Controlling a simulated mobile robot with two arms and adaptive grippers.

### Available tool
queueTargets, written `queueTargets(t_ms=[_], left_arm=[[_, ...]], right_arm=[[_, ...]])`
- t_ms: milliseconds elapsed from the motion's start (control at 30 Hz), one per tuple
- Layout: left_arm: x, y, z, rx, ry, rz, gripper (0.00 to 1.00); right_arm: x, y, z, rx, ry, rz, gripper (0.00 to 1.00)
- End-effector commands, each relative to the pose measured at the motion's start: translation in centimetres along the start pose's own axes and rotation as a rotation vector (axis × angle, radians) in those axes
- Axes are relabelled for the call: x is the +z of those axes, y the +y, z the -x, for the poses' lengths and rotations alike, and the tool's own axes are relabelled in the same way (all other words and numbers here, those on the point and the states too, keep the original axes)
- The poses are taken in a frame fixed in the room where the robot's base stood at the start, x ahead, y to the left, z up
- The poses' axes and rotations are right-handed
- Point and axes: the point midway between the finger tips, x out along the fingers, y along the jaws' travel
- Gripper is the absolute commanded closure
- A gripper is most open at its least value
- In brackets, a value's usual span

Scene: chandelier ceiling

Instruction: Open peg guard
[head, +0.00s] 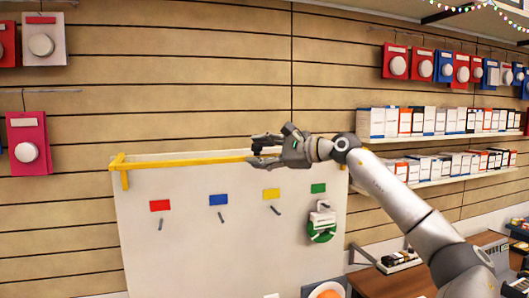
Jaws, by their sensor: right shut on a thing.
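The peg guard is a yellow bar (190,159) that runs along the top of a white pegboard (180,245). Its left end has a short yellow arm bent down over the board's corner. My right gripper (258,152) reaches in from the right and is shut on the bar near its right part. The gripper hides the bar there. Below the bar, several grey pegs stick out under red, blue, yellow and green labels. A green and white round item (321,228) hangs on the peg under the green label. My left gripper is not in view.
Shelves with boxed goods (440,122) are on the slatted wall at the right. Hanging packages are at the upper left and upper right. A wooden table (400,277) stands at lower right, below my right arm. The wall above the bar is clear.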

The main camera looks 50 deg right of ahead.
Motion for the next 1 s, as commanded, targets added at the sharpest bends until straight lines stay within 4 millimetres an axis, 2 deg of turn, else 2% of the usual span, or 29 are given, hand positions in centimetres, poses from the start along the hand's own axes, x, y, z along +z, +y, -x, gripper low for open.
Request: queueTargets(t_ms=[133, 167, 733, 1000], left_arm=[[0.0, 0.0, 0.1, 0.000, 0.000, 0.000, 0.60], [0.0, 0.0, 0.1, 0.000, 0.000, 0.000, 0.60], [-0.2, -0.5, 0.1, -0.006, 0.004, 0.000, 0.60], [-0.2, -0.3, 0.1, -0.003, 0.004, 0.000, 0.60]], right_arm=[[0.5, -0.6, 0.1, -0.017, -0.014, -0.007, 0.97], [0.5, -0.6, 0.2, -0.017, -0.014, -0.008, 0.52], [0.4, -0.5, 0.2, -0.015, -0.010, -0.003, 0.52], [0.5, -0.3, 1.2, -0.005, -0.013, 0.007, 0.52]])
